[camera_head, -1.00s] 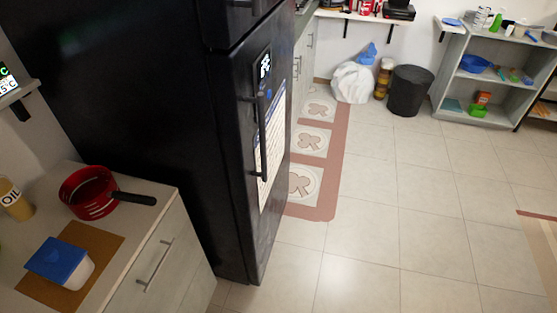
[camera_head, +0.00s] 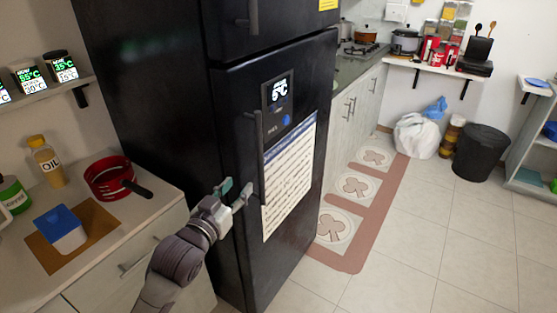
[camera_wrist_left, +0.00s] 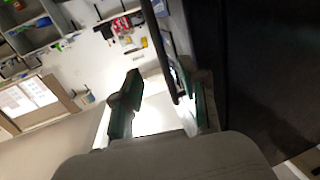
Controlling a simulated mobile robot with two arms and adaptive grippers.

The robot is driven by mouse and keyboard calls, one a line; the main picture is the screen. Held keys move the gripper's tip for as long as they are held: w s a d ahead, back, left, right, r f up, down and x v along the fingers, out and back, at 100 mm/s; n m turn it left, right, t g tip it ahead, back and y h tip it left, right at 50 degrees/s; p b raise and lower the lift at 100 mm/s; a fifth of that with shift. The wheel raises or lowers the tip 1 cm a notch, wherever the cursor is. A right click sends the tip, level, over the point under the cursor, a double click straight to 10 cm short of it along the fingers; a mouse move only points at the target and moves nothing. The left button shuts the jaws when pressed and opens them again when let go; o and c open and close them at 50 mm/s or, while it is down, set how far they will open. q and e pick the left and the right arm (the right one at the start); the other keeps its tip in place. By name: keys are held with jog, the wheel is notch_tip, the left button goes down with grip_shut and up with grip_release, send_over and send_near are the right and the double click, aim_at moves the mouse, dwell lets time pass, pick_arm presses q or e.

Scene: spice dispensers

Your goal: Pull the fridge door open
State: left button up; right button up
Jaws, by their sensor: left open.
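The black fridge (camera_head: 150,110) stands in the middle of the head view with its lower door (camera_head: 285,240) shut. A dark vertical handle (camera_head: 256,150) runs along the left side of that door. My left gripper (camera_head: 233,191) is open and empty near the handle's lower part. In the left wrist view the handle (camera_wrist_left: 163,50) appears between the two fingers (camera_wrist_left: 160,105), closer to the right finger. I cannot tell whether it touches either finger. My right gripper is not in view.
A counter with a red pot (camera_head: 108,178), an oil bottle (camera_head: 46,160) and a blue-lidded container (camera_head: 61,229) stands left of the fridge, close to my left arm. Tiled floor (camera_head: 420,235) is clear in front and to the right. A black bin (camera_head: 481,153) stands farther back.

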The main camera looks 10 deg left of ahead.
pick_arm(q)
jog(key=r, duration=0.2)
jog(key=p, duration=0.1)
send_near(258, 154)
jog(key=w, duration=0.2)
jog(key=shift+t, duration=0.3)
jog(key=w, duration=0.3)
jog(key=w+d+p, duration=0.1)
jog(key=w, duration=0.4)
jog(key=shift+w+d+f, duration=0.3)
jog(key=shift+w+d, duration=0.1)
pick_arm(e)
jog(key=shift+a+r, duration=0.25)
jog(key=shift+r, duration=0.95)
pick_arm(q)
grip_shut()
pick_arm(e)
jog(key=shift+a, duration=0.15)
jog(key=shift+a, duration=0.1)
